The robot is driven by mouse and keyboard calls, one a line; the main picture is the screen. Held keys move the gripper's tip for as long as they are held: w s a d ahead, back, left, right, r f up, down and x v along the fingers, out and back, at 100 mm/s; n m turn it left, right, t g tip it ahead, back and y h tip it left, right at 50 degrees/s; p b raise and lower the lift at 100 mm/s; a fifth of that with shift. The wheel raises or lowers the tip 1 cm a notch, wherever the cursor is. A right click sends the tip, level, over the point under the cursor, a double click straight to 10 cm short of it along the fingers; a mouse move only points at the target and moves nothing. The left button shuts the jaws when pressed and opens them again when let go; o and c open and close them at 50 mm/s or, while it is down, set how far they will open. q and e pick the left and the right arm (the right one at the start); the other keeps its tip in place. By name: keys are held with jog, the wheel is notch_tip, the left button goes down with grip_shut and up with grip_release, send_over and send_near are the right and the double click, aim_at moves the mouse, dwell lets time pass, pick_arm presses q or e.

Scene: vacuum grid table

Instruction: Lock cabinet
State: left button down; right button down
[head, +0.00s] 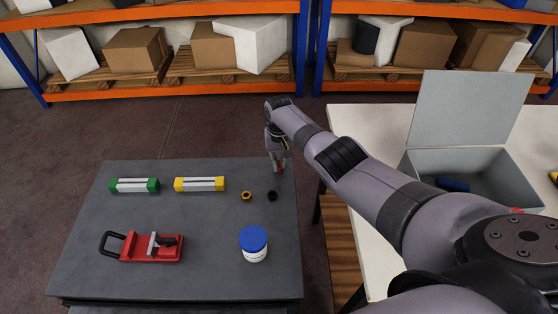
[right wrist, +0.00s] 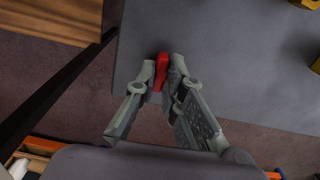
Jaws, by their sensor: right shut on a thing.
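My right gripper (head: 278,166) is at the far right corner of the dark grey top (head: 200,225), pointing down. In the right wrist view the gripper (right wrist: 165,75) is shut on a small red thing (right wrist: 161,70) held between its fingertips. The red thing is mostly hidden in the head view, and I cannot tell exactly what it is. The dark grey top seems to belong to a low unit, possibly the cabinet; no door or lock of it shows. My left gripper is not in view.
On the grey top are a green-white block (head: 134,185), a yellow-white block (head: 199,184), a yellow nut (head: 246,196), a black nut (head: 272,196), a red clamp (head: 140,252) and a blue-lidded jar (head: 254,252). A white table (head: 355,122) bears an open grey box (head: 465,165).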

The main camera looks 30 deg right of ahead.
aim_at(279, 164)
jog(key=shift+m, duration=0.4)
jog(key=c, duration=1.7)
grip_release()
jog(key=shift+r, duration=0.1)
notch_tip(279, 164, up, 12)
jog(key=shift+f, duration=0.1)
